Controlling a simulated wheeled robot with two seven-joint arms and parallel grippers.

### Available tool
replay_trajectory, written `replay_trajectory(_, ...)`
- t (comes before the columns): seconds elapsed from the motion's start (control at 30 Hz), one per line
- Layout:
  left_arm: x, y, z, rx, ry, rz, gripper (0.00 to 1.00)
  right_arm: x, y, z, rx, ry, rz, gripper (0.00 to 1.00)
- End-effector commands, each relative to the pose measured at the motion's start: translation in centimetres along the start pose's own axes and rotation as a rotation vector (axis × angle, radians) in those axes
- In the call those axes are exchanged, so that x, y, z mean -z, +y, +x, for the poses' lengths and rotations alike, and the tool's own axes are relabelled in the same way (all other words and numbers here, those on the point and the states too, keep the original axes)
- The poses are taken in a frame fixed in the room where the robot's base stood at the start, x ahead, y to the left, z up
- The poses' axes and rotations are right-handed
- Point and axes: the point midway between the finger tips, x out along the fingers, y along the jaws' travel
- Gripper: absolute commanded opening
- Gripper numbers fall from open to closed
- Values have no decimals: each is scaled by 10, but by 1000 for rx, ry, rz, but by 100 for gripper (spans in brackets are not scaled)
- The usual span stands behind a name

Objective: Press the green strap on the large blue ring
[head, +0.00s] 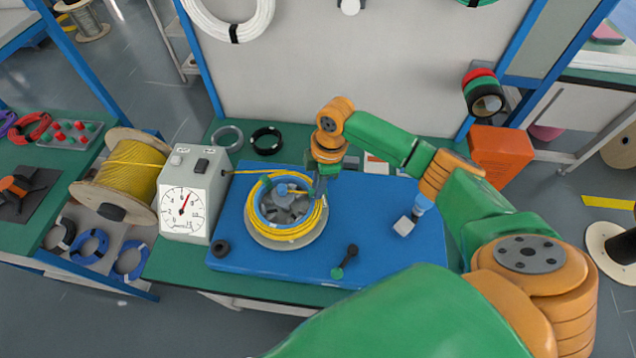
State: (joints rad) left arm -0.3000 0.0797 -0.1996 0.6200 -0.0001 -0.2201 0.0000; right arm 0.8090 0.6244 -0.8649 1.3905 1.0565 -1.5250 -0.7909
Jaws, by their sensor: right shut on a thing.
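A large blue ring (262,214) lies on a round grey base on the blue board, with a coil of yellow cable (288,233) around it. My right gripper (319,192) points down at the ring's upper right edge, right beside the coil. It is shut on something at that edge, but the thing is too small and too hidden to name. A small dark piece with a green end (338,273) lies on the board to the lower right. My left gripper is not in view.
The blue board (400,255) lies on a green table. A white dial gauge (184,213) and a yellow cable spool (132,172) stand left. An orange box (496,150) stands right.

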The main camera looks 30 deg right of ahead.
Motion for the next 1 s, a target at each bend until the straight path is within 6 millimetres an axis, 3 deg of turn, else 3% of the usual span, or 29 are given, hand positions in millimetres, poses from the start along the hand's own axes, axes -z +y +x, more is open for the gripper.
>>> replay_trajectory(1.0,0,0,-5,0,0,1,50,0,0,4,0,0,0,0)
